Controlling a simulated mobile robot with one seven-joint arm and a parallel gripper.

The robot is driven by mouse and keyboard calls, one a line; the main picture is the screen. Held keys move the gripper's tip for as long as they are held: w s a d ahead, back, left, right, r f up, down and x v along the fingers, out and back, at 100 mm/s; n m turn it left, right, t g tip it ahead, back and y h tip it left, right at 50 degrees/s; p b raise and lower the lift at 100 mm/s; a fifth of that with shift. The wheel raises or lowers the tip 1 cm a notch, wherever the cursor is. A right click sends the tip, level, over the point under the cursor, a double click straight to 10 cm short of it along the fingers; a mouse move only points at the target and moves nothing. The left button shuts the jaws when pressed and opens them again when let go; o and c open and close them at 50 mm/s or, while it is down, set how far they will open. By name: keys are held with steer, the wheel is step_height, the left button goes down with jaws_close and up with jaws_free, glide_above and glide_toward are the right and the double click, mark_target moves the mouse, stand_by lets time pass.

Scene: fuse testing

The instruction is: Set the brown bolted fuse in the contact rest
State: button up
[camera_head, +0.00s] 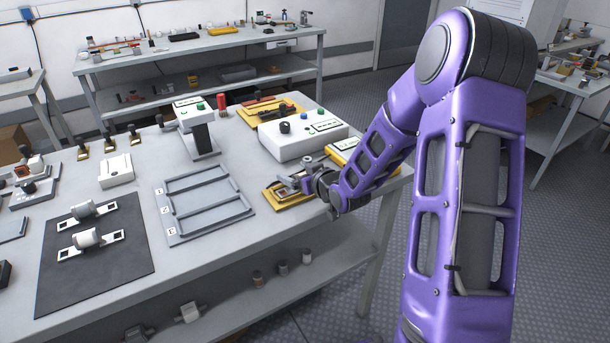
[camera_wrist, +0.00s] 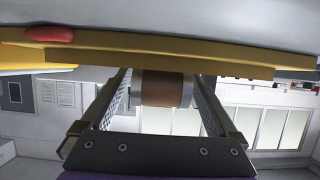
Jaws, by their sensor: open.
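The brown bolted fuse (camera_wrist: 167,90) shows in the wrist view as a brown cylinder with a pale metal end. It lies between the two fingers of my gripper (camera_wrist: 163,76), which are apart on either side of it. A yellow base (camera_wrist: 150,55), seemingly the contact rest, is close by the fuse in that view. Whether the fuse touches its contacts is hidden. In the head view my gripper (camera_head: 303,182) is low over this yellow base (camera_head: 289,201) at the table's right front edge, and my wrist hides most of the fuse there.
A grey slotted tray (camera_head: 175,238) lies left of my gripper.

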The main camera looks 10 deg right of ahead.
steer(key=p+v, duration=0.9)
steer(key=v, duration=0.8)
steer(key=shift+s+r, duration=0.1)
